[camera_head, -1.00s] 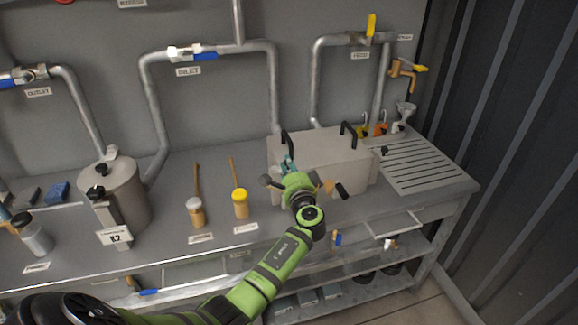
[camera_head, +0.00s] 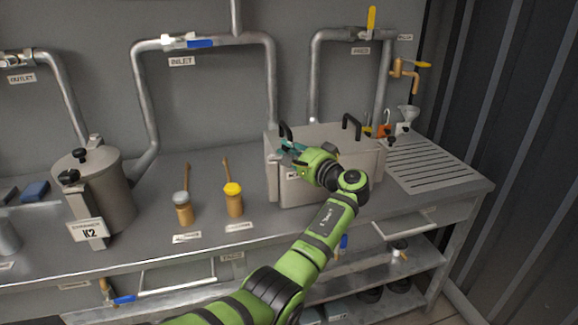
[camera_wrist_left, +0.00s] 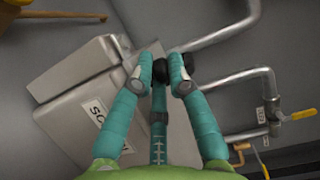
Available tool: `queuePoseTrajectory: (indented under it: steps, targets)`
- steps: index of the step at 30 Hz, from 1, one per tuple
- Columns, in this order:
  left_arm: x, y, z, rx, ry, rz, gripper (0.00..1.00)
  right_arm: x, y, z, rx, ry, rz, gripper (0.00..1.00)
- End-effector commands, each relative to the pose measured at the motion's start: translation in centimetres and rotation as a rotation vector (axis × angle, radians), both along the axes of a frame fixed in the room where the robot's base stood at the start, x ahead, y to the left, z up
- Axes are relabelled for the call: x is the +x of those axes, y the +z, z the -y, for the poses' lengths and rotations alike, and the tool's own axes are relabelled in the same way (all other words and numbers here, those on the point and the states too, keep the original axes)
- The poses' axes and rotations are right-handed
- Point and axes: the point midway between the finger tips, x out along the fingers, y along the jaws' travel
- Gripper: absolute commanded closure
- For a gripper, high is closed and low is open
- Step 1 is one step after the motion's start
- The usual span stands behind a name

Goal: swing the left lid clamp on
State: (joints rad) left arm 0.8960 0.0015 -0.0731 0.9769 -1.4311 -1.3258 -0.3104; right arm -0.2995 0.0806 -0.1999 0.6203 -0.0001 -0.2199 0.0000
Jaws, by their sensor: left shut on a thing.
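A grey metal box (camera_head: 330,183) stands on the bench, with two black handles on top; the right handle (camera_head: 351,124) is clear. My left gripper (camera_head: 289,147) reaches over the box's front to its upper left edge. In the left wrist view its teal fingers (camera_wrist_left: 162,66) are shut on a small black knob (camera_wrist_left: 160,70), which looks like the left lid clamp's. The fingers and green wrist hide most of that clamp. The box (camera_wrist_left: 90,95) with its label shows left of the fingers there. A black knob (camera_head: 391,140) sits at the box's right side. My right gripper is not in view.
A lidded canister (camera_head: 100,190) stands at left. Pipes (camera_head: 271,85) rise behind. A slotted drain (camera_head: 430,160) lies at right.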

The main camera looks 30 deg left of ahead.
Motion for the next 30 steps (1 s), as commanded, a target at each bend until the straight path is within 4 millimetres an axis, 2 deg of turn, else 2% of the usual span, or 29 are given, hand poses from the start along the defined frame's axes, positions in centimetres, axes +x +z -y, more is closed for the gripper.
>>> queuePoseTrajectory:
  steps: [1, 3, 13, 14, 25, 30]
  targets:
    - [0.1, 0.0, 0.0, 0.004, 0.007, 0.006, 1.0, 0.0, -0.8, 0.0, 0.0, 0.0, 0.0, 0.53]
    - [0.1, 0.2, 0.0, 0.005, 0.016, 0.005, 1.0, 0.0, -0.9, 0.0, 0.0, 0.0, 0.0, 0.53]
    - [0.1, 0.5, 0.0, 0.006, 0.021, 0.005, 1.0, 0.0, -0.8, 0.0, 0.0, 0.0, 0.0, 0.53]
    - [0.1, 0.5, 0.0, 0.006, 0.021, 0.005, 0.75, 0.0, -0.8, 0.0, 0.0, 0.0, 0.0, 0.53]
    - [0.0, 0.2, 0.2, 0.003, 0.02, 0.002, 0.74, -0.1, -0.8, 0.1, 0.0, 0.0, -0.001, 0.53]
    - [-0.6, 0.1, 2.3, 0.001, 0.018, 0.003, 0.74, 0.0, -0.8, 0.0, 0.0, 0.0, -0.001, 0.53]
